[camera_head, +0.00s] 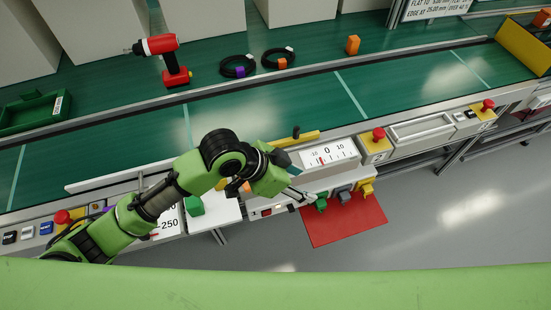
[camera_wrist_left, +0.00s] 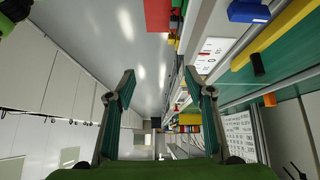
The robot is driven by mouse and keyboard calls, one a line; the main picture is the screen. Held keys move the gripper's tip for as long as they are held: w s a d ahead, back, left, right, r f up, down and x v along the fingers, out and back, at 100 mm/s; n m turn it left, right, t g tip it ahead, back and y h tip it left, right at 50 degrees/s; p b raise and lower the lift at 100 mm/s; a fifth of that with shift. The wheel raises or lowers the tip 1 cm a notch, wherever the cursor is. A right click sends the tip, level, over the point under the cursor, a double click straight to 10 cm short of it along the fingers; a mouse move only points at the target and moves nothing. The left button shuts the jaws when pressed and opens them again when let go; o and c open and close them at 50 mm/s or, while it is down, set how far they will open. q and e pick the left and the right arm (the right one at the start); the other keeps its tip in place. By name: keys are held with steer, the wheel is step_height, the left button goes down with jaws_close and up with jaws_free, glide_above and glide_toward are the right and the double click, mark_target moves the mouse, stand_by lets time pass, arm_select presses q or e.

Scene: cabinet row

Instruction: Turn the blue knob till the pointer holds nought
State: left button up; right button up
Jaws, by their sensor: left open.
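A blue block-like part, likely the blue knob (camera_wrist_left: 248,12), shows at the top right of the left wrist view, beside the white dial. In the head view I cannot make it out; my left gripper covers that area. The white dial (camera_head: 328,153) reads -10, 0, 10, and its red pointer (camera_head: 320,161) appears left of 0, on the minus side. The dial also shows in the left wrist view (camera_wrist_left: 213,52). My left gripper (camera_head: 297,177) is open and empty, left of the dial and apart from the knob. Its fingers (camera_wrist_left: 158,85) have nothing between them. My right gripper is not in view.
A yellow bar (camera_head: 297,138) with a black handle lies behind the dial. Red stop buttons (camera_head: 379,134) stand to the right. Coloured pedals (camera_head: 343,196) sit by a red mat (camera_head: 350,222) below.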

arm_select(q)
steer(key=w+a+r+m+g+y, duration=0.1)
steer(key=w+a+r+y, duration=0.25)
steer(key=w+a, duration=0.7)
steer(key=shift+h, duration=0.25)
steer(key=p+x, duration=0.1)
steer(key=x, duration=1.2)
steer(key=shift+a+f+p, duration=0.1)
steer(key=shift+f+p, duration=0.05)
steer(key=shift+p, duration=0.15)
steer(key=c, duration=0.8)
